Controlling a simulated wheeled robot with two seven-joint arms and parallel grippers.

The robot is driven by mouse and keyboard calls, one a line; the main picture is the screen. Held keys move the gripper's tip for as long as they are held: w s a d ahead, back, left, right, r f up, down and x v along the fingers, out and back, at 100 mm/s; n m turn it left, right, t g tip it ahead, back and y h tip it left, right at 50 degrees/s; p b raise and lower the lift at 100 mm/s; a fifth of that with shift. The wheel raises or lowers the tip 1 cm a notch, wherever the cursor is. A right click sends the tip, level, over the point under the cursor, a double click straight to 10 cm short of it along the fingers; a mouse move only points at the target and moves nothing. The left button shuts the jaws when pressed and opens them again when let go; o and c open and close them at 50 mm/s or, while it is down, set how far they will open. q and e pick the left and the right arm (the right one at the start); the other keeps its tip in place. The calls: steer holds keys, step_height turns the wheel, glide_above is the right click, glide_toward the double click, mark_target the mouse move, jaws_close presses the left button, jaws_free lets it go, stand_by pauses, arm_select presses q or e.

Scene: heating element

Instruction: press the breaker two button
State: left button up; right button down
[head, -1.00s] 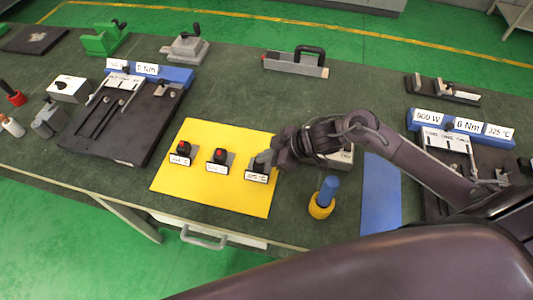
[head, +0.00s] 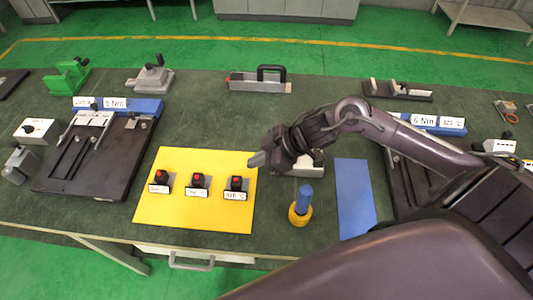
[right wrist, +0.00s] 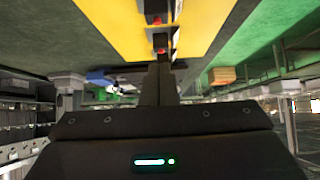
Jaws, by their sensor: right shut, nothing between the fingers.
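Three small black breakers with red buttons stand in a row on a yellow mat (head: 190,216): a left one (head: 161,178), a middle one (head: 198,182) and a right one (head: 236,186). Each has a white label in front, too small to read surely. My right gripper (head: 257,160) is shut and empty, just beyond and slightly right of the right breaker, apart from its button in the picture. In the right wrist view the shut fingers (right wrist: 160,82) point toward the mat (right wrist: 205,18), with two red buttons near their tips. My left gripper is not in view.
A black fixture with a blue bar (head: 140,106) stands to the left. A grey tool with a black handle (head: 260,85) lies at the back.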

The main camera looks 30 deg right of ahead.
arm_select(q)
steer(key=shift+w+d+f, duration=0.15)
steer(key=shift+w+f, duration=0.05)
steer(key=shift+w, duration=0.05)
arm_select(e)
steer(key=v, duration=0.3)
steer(key=shift+d+r, duration=0.3)
steer(key=shift+r, duration=0.05)
steer(key=shift+d, duration=0.1)
